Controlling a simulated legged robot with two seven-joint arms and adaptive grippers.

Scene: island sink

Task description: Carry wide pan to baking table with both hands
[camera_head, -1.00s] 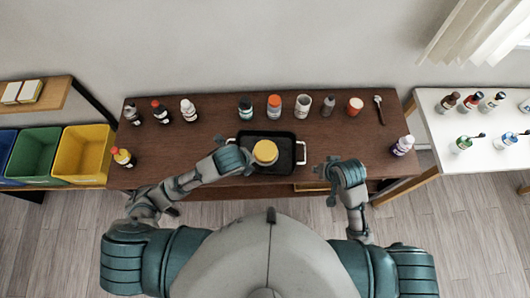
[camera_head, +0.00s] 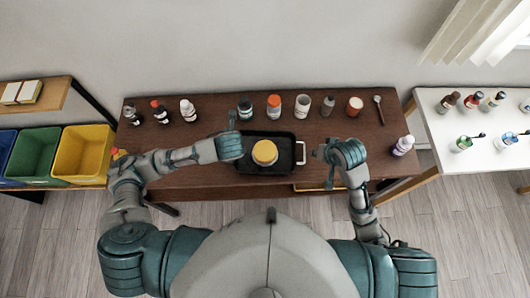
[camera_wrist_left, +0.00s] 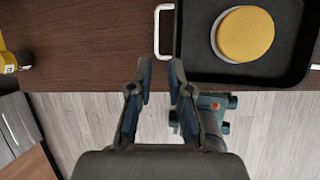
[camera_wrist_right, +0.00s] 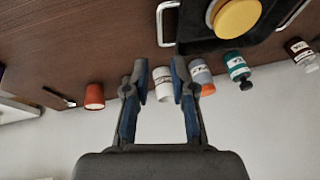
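The wide pan is a black rectangular tray (camera_head: 284,167) with white handles, lying on the brown table. A round yellow-topped item (camera_head: 265,152) sits in it. The pan's right handle (camera_head: 301,153) is clear in the head view; the left handle is hidden there by my left arm but shows in the left wrist view (camera_wrist_left: 158,32). My left gripper (camera_head: 232,120) is at the pan's left side, open and empty, with the handle beyond its fingertips (camera_wrist_left: 162,82). My right gripper (camera_head: 319,153) is just right of the right handle, open and empty in its wrist view (camera_wrist_right: 160,82). I cannot tell which table is the baking table.
Several bottles and cups, such as an orange-capped one (camera_head: 274,107), line the brown table's (camera_head: 210,182) back edge. A purple bottle (camera_head: 403,146) stands at its right end. A white table (camera_head: 444,173) with bottles is at the right. Coloured bins (camera_head: 82,155) stand at the left.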

